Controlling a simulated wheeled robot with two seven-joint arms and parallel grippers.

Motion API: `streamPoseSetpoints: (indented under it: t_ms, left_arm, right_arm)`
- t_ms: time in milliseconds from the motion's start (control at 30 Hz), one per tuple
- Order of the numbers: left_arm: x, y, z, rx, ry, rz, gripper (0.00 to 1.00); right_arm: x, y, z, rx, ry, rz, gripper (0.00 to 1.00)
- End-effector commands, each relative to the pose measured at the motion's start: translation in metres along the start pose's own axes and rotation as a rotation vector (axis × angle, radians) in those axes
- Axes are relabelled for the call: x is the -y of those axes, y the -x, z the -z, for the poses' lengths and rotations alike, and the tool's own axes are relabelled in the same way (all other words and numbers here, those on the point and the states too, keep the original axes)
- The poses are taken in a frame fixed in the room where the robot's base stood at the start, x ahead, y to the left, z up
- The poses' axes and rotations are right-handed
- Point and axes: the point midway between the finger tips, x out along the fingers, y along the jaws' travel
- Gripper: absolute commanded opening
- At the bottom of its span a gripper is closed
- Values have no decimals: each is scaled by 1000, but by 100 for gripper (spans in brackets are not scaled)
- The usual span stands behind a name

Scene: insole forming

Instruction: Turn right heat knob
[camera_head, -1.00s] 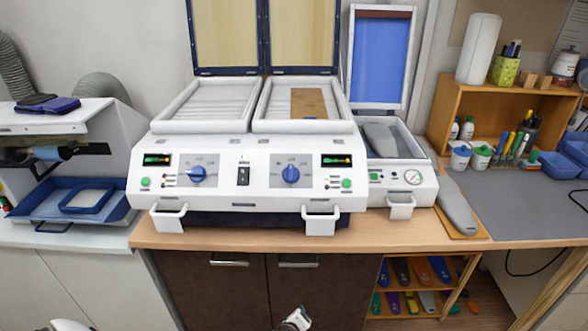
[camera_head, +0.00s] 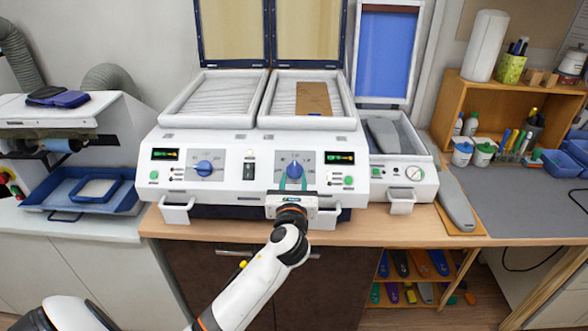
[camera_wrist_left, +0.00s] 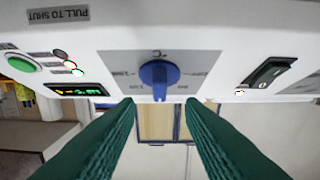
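The right heat knob (camera_head: 294,170) is a blue dial on the right grey panel of the white heating machine (camera_head: 232,198). It also shows large in the left wrist view (camera_wrist_left: 159,76), with its ridge close to straight up and down in that view. My left gripper (camera_head: 293,181) is in front of this panel, with its green fingers pointing at the knob. In the left wrist view the gripper (camera_wrist_left: 160,106) is open, its fingertips apart and to either side of the knob's line. Nothing is between them, and I see no contact with the knob. My right gripper is out of view.
The left heat knob (camera_head: 204,168) and a black switch (camera_head: 249,166) are to the left on the same front. A green button (camera_head: 348,180) and a small display (camera_head: 338,158) are at the right. White handles (camera_head: 176,212) stick out below. A grey insole form (camera_head: 456,203) lies at right.

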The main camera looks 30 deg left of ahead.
Motion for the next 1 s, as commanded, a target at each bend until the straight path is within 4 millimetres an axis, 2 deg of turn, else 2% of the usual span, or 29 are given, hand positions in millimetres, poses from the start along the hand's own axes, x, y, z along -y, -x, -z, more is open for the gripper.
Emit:
streamPoseSetpoints:
  t_ms: [100, 233, 600, 833, 1000]
  left_arm:
    - [0, -20, 2, 0, 0, 2, 35]
    - [0, -32, 1, 0, 0, 0, 35]
    - [0, -38, 0, 1, 1, 0, 35]
    - [0, -38, 0, 1, 1, 0, 0]
    - [0, -38, 0, 1, 4, 2, 0]
  right_arm:
    - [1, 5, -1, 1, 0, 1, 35]
    - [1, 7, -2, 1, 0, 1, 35]
    - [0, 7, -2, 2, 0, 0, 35]
    - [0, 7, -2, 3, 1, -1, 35]
    - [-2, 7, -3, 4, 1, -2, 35]
